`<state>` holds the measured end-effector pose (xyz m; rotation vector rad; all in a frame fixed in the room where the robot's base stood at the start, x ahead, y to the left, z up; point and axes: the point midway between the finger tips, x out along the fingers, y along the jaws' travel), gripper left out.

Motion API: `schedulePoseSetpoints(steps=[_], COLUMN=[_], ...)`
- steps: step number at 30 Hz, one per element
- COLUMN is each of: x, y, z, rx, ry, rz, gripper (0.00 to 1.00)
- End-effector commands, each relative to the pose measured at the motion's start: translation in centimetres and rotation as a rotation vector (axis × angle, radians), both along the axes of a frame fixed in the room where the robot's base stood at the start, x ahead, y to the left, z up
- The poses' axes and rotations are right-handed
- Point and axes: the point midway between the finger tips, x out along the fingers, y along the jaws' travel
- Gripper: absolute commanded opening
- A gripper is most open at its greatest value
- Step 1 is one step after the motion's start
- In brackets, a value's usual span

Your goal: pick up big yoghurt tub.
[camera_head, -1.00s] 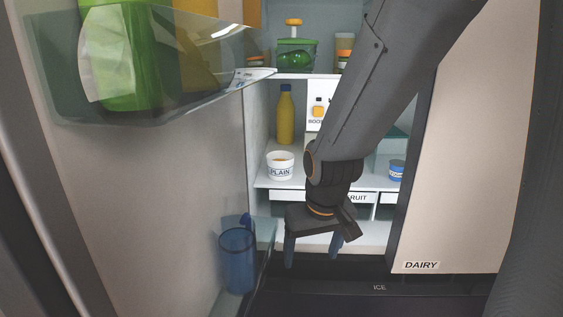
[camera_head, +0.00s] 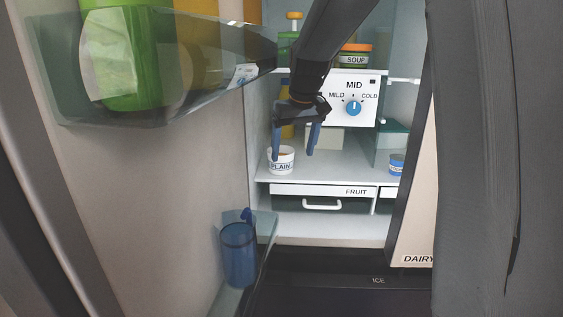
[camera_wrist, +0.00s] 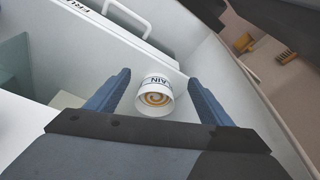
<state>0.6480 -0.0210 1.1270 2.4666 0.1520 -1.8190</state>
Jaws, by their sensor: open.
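The big yoghurt tub, white with a "PLAIN" label (camera_head: 281,163), stands upright on the fridge shelf at the left. In the wrist view the tub (camera_wrist: 153,101) shows its open top with an orange-and-white swirl. My gripper (camera_head: 293,155) is open and empty, its blue fingers pointing down at the tub. In the wrist view the gripper (camera_wrist: 160,77) has one finger on each side of the tub, with visible gaps. I cannot tell whether the fingertips are level with the tub's rim.
A yellow bottle (camera_head: 287,122) stands behind the gripper. A smaller blue-labelled tub (camera_head: 396,165) is at the shelf's right. The FRUIT drawer (camera_head: 322,192) lies below, and the control panel (camera_head: 354,96) above. The open door holds a blue jug (camera_head: 239,254) at left.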

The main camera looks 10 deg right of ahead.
Motion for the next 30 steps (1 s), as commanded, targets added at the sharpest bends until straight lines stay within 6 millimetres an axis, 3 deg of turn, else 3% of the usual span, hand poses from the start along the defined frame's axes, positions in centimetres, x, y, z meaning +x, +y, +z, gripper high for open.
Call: schedulePoseSetpoints(steps=[15,22,30], x=[7.7,8.5,9.5], y=[0.9,1.1,1.2], z=[0.1,-0.5,-3.9], rx=[0.000,0.000,0.000], ry=[0.000,0.002,0.003], rz=[0.000,0.000,0.000], gripper=[0.74,0.74,0.74])
